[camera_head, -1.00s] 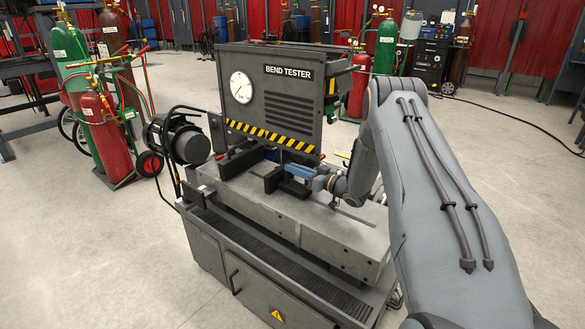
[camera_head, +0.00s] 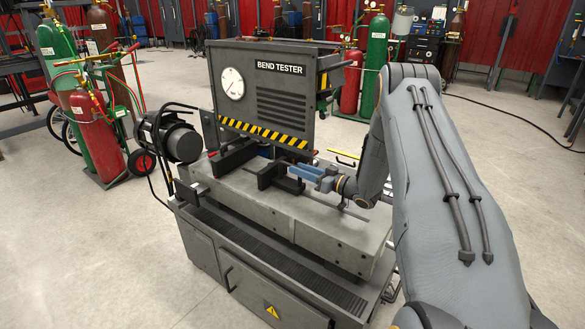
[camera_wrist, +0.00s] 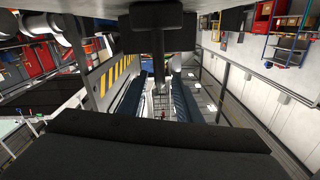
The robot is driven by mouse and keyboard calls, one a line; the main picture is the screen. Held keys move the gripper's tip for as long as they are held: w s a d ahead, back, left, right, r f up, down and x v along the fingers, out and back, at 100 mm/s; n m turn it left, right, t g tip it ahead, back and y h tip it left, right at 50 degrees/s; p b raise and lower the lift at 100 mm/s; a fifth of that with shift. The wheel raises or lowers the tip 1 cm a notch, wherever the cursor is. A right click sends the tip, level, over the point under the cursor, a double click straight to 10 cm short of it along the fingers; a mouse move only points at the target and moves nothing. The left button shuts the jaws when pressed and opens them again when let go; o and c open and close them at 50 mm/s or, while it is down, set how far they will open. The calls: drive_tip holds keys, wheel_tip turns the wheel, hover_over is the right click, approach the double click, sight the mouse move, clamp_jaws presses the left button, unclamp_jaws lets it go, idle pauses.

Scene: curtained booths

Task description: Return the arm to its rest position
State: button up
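My gripper (camera_head: 313,177) has blue fingers and sits low over the grey bed of the bend tester, just right of a dark block (camera_head: 275,177) on that bed. In the wrist view the two dark blue fingers (camera_wrist: 160,95) stand apart with a gap between them. I see nothing held in the gap. My arm reaches in from the right, bent at the elbow. A dark block and post (camera_wrist: 157,28) fill the top middle of the wrist view, beyond the fingertips.
The bend tester (camera_head: 270,85), with a round gauge, stands ahead on a grey cabinet (camera_head: 245,285). A motor (camera_head: 178,137) juts from its left side. A cart with a red cylinder (camera_head: 95,130) stands left. Green cylinders (camera_head: 374,65) stand behind. Open floor lies front left and right.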

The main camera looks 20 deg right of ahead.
drive_tip(key=shift+v, duration=0.85)
drive_tip(key=r+h, duration=0.1)
drive_tip(key=w+r+m+h+p, duration=0.1)
drive_tip(key=r+h, duration=0.1)
drive_tip(key=r+g+h, duration=0.1)
drive_tip(key=r+h, duration=0.1)
drive_tip(key=shift+w+a+m, duration=0.4)
drive_tip(key=s+a+r+m+g+h+p, duration=0.1)
drive_tip(key=s+a+r+g+h, duration=0.1)
drive_tip(key=s, duration=1.3)
drive_tip(key=s+a+r+m+g+h+p, duration=0.1)
drive_tip(key=s+a+r+g, duration=0.3)
drive_tip(key=s, duration=1.1)
drive_tip(key=s+a+r+m+g+h+p, duration=0.1)
drive_tip(key=s+a+g, duration=0.5)
drive_tip(key=s, duration=0.9)
wheel_tip(320, 180, up, 2)
drive_tip(key=shift+s+a+r+g+h+p, duration=0.1)
drive_tip(key=shift+s+a+g+h+p, duration=0.1)
drive_tip(key=shift+g+h+p, duration=0.5)
drive_tip(key=shift+w, duration=0.1)
drive_tip(key=shift+c, duration=0.4)
